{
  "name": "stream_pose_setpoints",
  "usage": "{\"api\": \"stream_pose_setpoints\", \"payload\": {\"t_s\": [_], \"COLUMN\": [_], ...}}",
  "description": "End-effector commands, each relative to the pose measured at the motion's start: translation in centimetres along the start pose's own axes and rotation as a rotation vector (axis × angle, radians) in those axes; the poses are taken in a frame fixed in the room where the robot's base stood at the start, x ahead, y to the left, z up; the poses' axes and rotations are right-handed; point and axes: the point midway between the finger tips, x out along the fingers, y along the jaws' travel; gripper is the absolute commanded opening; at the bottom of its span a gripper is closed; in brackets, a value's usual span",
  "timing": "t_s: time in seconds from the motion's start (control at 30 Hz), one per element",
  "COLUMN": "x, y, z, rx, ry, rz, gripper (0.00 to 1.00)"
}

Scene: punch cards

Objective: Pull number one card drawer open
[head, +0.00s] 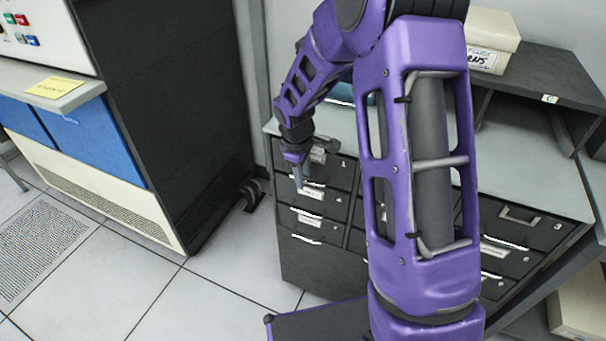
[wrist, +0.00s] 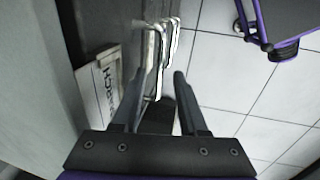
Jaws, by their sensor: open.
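The dark card cabinet (head: 318,262) stands beyond my arm, with several drawers in its front. The number one drawer (head: 343,168) is at the top left, marked "1", and looks shut. My gripper (head: 299,183) is at this drawer's front, partly covering it and its handle. In the wrist view my gripper (wrist: 160,76) is open, and a bright metal handle (wrist: 155,72) shows between the fingers, with more handles in line beyond it. I cannot tell whether a finger touches it. A white label (wrist: 100,95) lies left of the fingers.
My forearm hides the cabinet's middle drawers. A drawer marked "3" (head: 530,222) is at the right. A box (head: 490,38) sits on the dark shelf at the back. A large dark machine (head: 165,110) stands left. The tiled floor (head: 130,285) between is clear.

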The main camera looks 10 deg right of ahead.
Motion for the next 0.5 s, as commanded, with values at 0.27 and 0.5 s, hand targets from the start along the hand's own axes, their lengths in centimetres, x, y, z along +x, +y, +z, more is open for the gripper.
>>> {"api": "stream_pose_setpoints", "payload": {"t_s": [0.27,0.5], "x": [-0.04,-0.05], "y": [0.01,0.01], "z": [0.0,0.0], "rx": [0.0,0.0], "ry": [0.0,0.0], "rz": [0.0,0.0], "gripper": [0.03,0.0]}}
